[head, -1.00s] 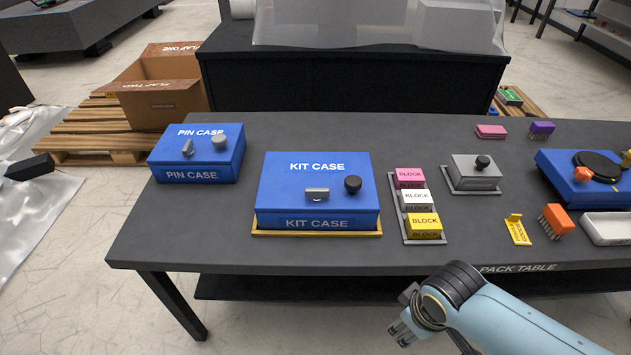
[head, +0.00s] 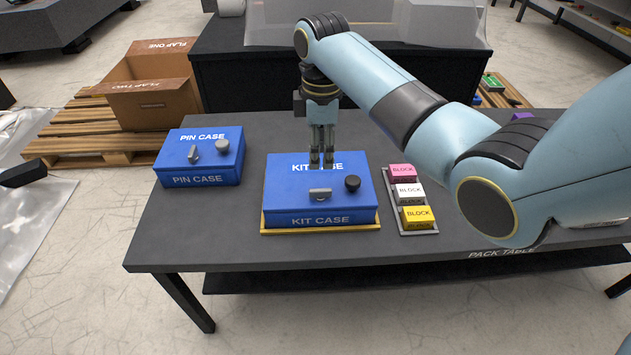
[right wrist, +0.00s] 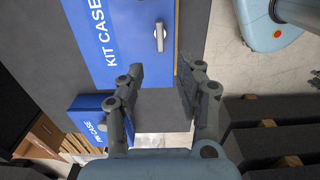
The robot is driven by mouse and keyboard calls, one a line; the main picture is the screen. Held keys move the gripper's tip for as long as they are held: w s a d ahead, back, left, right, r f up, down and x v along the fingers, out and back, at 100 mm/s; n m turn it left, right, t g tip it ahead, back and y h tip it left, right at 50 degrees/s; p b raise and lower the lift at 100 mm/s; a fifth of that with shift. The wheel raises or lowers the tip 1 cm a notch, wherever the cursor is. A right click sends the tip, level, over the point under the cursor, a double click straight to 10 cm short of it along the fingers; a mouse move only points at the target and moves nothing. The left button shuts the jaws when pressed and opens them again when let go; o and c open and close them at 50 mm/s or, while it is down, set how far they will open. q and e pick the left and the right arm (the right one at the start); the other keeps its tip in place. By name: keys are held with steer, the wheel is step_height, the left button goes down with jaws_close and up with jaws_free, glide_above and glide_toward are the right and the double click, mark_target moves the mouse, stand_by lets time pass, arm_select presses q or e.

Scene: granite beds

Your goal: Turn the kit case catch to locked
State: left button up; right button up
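The blue kit case (head: 280,185) sits on a yellow-edged base on the table. Its grey catch (head: 320,194) is a small bar on the lid, lying left-right in the head view; it also shows in the right wrist view (right wrist: 160,36). A black knob (head: 352,183) is to its right. My right gripper (head: 322,163) points down over the rear part of the lid, covering some lettering. In the right wrist view its fingers (right wrist: 160,78) are apart with nothing between them. It is not touching the catch.
The blue pin case (head: 198,172) stands left of the kit case, with its own grey catch and knob. A grey tray (head: 418,231) of pink, white and yellow blocks is to the right. My right arm hides much of the table's right side. The table's front strip is clear.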

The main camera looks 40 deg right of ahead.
mark_target(320, 190)
step_height(320, 190, down, 11)
steer(key=b, duration=0.2)
steer(key=shift+r+b, duration=0.2)
steer(key=shift+b, duration=0.1)
jaws_close()
